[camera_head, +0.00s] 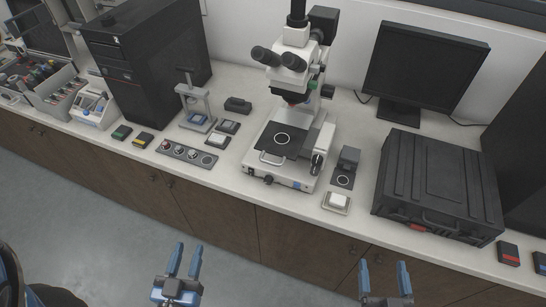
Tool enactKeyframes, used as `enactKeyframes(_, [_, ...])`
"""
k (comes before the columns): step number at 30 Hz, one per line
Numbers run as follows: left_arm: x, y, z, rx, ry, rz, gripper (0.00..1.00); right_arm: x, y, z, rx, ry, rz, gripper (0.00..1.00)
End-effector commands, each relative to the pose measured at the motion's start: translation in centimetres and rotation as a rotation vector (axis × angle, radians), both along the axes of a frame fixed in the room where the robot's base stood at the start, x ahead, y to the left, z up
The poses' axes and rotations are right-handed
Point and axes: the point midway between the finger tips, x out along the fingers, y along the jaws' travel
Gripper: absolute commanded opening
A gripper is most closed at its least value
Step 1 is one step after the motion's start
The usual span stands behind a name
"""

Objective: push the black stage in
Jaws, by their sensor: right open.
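The black stage (283,139) is a dark flat plate with a pale ring mark, on the white base of the microscope (293,70). A light handle (270,158) shows at the stage's front edge, and the stage seems to sit toward the front of the base. My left gripper (186,256) is in front of the counter, low and to the left of the stage, with its fingers apart and empty. My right gripper (384,272) is low and to the right, with its fingers apart and empty. Neither touches the stage.
A small press (194,97) and a grey strip with round wells (187,153) stand left of the microscope. A small white-topped block (336,201), a dark block on a plate (347,160) and a black case (437,185) are to the right. The counter's front edge is mostly free before the microscope.

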Motion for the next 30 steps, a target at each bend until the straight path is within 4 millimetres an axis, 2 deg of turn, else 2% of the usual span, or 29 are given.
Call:
enactKeyframes(8, [0.1, -0.2, -0.2, 0.000, -0.003, -0.011, 0.38, 0.0, 0.0, -0.2, 0.000, 0.000, 0.000, 0.80])
enactKeyframes(13, [2.7, -1.4, 0.5, -0.004, -0.077, -0.062, 0.38, 0.0, 0.0, -1.0, 0.000, 0.000, 0.000, 0.80])
enactKeyframes(17, [6.3, -3.2, 0.6, -0.066, -0.154, -0.120, 0.38, 0.0, 0.0, -1.9, 0.000, 0.000, 0.000, 0.80])
enactKeyframes(20, [9.9, -5.2, 0.4, -0.224, -0.195, -0.176, 0.38, 0.0, 0.0, -2.7, 0.000, 0.000, 0.000, 0.80])
enactKeyframes(24, [14.7, -8.5, 0.3, -0.564, -0.196, -0.268, 0.38, 0.0, 0.0, -3.5, 0.000, 0.000, 0.000, 0.80])
enactKeyframes(27, [17.7, -11.0, 0.2, -0.852, -0.156, -0.330, 0.38, 0.0, 0.0, -4.0, 0.000, 0.000, 0.000, 0.80])
enactKeyframes(30, [19.7, -12.5, -0.3, -1.115, -0.088, -0.361, 0.38, 0.0, 0.0, -4.1, 0.000, 0.000, 0.000, 0.80])
